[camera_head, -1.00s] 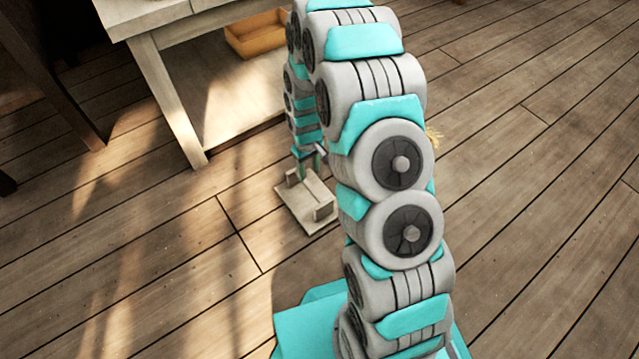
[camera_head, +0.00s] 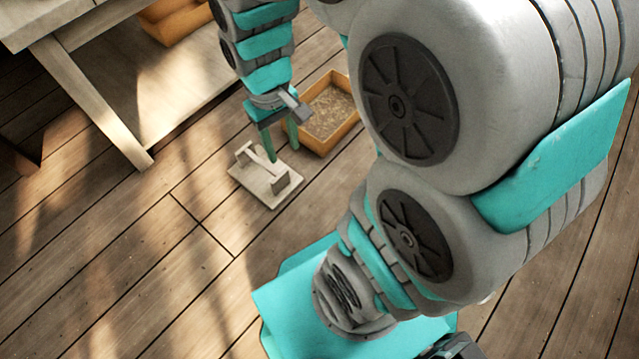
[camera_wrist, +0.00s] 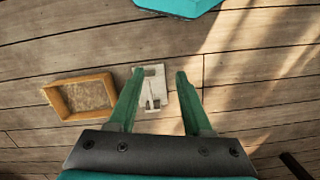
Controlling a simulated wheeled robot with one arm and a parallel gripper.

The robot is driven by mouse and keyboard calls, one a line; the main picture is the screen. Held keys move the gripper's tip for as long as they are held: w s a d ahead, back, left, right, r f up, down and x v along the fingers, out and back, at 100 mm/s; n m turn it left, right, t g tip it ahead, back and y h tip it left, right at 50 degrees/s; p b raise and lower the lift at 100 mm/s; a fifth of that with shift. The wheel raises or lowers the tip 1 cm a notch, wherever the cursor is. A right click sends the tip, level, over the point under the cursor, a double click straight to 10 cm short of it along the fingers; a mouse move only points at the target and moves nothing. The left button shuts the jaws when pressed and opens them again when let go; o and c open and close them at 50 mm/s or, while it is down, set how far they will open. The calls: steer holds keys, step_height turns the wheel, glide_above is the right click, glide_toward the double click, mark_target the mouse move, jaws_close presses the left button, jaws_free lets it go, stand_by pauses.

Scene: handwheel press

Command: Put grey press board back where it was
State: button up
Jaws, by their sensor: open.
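The grey press board (camera_head: 252,184) is a pale flat board with two upright end blocks and a bar between them. It lies flat on the wooden floor in the head view. It also shows in the wrist view (camera_wrist: 151,103), between the fingers and closer to the left one. My gripper (camera_head: 283,145) points down above the board's far right side, its green fingers apart. In the wrist view my gripper (camera_wrist: 159,73) is open, with nothing between its fingers held. I cannot tell exactly how high the fingertips are above the board.
An orange wooden box (camera_head: 337,139) with brown grainy contents stands just behind the board; it also shows in the wrist view (camera_wrist: 52,100). A pale wooden table (camera_head: 80,85) with a lower shelf is at upper left. An orange container (camera_head: 180,25) is on that shelf. Floor left of the board is clear.

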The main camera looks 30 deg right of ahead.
steer(key=s+r, duration=0.2)
steer(key=s, duration=0.5)
steer(key=s+r+m, duration=0.1)
steer(key=s+r, duration=0.1)
steer(key=s, duration=0.5)
steer(key=shift+r+g, duration=0.3)
steer(key=shift+r, duration=0.1)
steer(key=shift+a+r, duration=0.1)
